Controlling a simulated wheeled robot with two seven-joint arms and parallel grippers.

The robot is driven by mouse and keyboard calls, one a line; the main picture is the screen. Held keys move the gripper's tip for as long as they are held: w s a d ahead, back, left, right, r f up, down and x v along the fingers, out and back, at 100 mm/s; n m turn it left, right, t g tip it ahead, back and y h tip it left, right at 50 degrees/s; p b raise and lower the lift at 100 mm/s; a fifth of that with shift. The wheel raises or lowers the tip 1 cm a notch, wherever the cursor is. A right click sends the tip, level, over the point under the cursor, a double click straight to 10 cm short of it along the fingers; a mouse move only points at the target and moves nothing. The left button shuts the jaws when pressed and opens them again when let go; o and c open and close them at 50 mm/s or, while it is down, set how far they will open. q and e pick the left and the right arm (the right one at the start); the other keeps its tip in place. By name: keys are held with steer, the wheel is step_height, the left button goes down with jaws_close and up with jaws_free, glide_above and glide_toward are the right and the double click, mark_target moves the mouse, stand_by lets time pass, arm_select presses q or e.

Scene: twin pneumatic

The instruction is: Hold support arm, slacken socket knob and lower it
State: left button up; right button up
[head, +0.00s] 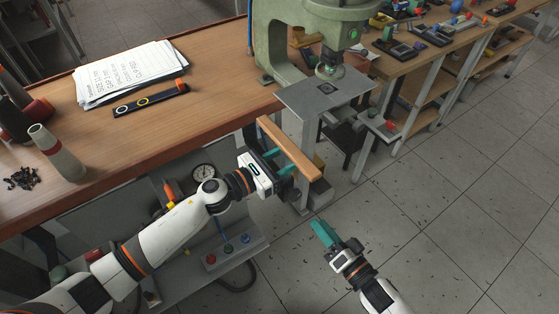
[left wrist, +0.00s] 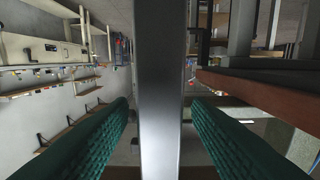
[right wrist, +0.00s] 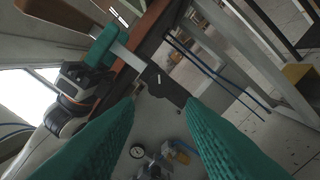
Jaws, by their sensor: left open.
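The support arm appears as an upright grey metal bar (head: 306,133) under a flat metal plate (head: 345,90) of the green machine. In the left wrist view the bar (left wrist: 160,90) stands between the fingers of my left gripper (head: 283,162), with gaps on both sides. My left gripper is open. In the right wrist view the bar (right wrist: 128,57) runs from the left gripper to a dark block (right wrist: 166,90). My right gripper (head: 322,229) is open and empty, below and right of the bar. I cannot clearly make out the socket knob.
A wooden rail (head: 288,148) crosses near the bar. The wooden bench (head: 215,80) at left carries papers (head: 130,72), a level (head: 150,99) and bottles. A grey panel with coloured knobs (head: 228,249) stands below.

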mark_target(297, 198)
arm_select(q)
jaws_close()
stand_by(0.4)
arm_select(e)
steer(key=shift+o, duration=0.4)
steer(key=o, duration=0.3)
steer(key=n, duration=0.5)
steer(key=shift+s+d+r+n, duration=0.2)
steer(key=shift+s+d+n, duration=0.1)
steer(key=shift+s, duration=0.1)
steer(key=w+a+n, duration=0.1)
steer(key=w+a, duration=0.1)
steer(key=w, duration=0.1)
steer(key=w+a+n, duration=0.1)
steer(key=w+a, duration=0.1)
steer(key=w, duration=0.1)
steer(key=w+a+n, duration=0.2)
steer(key=w, duration=0.1)
steer(key=shift+a+f, duration=0.15)
steer(key=shift+a, duration=0.1)
